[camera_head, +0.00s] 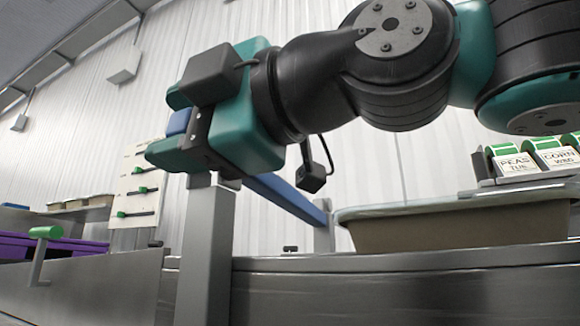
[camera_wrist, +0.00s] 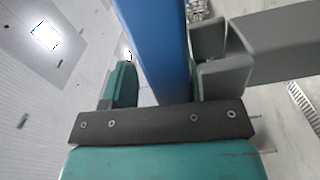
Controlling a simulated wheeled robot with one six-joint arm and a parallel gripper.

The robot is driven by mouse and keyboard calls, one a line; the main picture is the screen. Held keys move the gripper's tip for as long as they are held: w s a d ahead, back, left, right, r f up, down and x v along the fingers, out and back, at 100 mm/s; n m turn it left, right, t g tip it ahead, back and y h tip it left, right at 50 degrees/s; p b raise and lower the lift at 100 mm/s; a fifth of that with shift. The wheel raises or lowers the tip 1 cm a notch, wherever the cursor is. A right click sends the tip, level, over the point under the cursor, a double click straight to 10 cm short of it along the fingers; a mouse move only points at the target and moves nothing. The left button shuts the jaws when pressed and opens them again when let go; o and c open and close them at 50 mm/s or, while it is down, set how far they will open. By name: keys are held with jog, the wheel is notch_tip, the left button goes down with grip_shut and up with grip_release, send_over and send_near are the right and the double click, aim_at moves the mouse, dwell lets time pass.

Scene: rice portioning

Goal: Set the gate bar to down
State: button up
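The blue gate bar (camera_head: 285,196) runs from behind my gripper at the near grey post (camera_head: 207,250) toward a far grey post (camera_head: 324,228), looking roughly level. In the wrist view the bar (camera_wrist: 155,45) crosses the middle, close in front of the palm. My gripper (camera_head: 180,158) is at the top of the near post. Its left teal finger (camera_wrist: 122,86) stands apart from the bar with a gap. The other finger is not clearly visible; grey bracket blocks (camera_wrist: 222,72) by the post are on that side. The gripper looks open. Contact with the bar cannot be told.
A beige tub (camera_head: 450,230) stands on the metal counter at right, below my arm. Label holders (camera_head: 520,160) are behind it. A green-knobbed lever (camera_head: 46,233) and purple crate (camera_head: 75,248) are at left. A white panel with green sliders (camera_head: 137,185) stands behind.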

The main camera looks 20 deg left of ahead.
jog(key=d+b, duration=0.3)
jog(key=d, duration=1.4)
jog(key=shift+s+d, duration=0.25)
jog(key=shift+s, duration=0.2)
